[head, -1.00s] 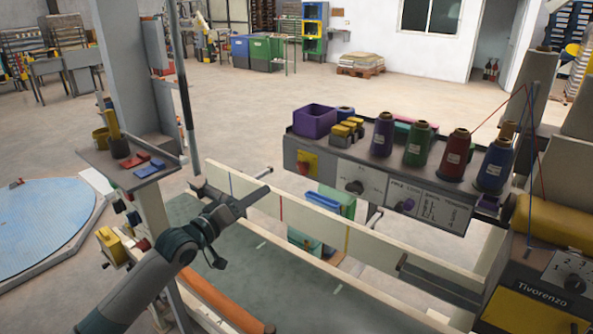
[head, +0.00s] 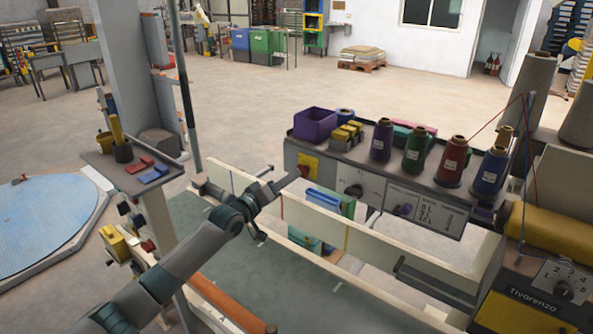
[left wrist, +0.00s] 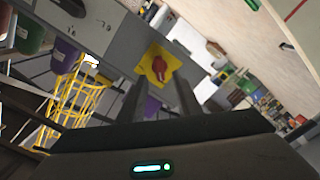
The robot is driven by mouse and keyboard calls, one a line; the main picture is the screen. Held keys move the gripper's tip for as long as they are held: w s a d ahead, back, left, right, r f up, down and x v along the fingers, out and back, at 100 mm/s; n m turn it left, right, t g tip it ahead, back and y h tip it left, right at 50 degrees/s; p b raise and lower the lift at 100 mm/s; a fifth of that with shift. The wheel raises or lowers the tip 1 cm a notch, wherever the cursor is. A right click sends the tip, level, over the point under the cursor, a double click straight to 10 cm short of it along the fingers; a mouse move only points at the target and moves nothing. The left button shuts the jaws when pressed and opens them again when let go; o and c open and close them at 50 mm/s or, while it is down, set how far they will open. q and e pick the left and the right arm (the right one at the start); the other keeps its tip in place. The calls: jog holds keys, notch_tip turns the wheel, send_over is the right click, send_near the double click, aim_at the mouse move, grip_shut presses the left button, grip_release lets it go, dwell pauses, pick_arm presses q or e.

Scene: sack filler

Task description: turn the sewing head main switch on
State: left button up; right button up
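The main switch is a red rotary knob on a yellow plate (head: 308,164), at the left end of the sewing head's grey front panel. The red knob (left wrist: 159,67) shows clearly in the left wrist view, ahead of and between my fingers. My left gripper (head: 284,179) is just left of the switch plate in the head view. Its two fingers (left wrist: 158,96) are apart with nothing between them, and they look short of the knob. In the head view the gripper partly hides the knob. My right gripper is in neither view.
Thread cones, a purple bin (head: 314,124) and small yellow parts stand on the shelf above the panel (head: 400,190). A black knob (head: 355,190) sits right of the switch.

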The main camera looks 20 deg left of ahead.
aim_at(304, 170)
pick_arm(q)
jog(key=shift+p+x, duration=0.35)
jog(key=shift+x, duration=1.85)
grip_shut()
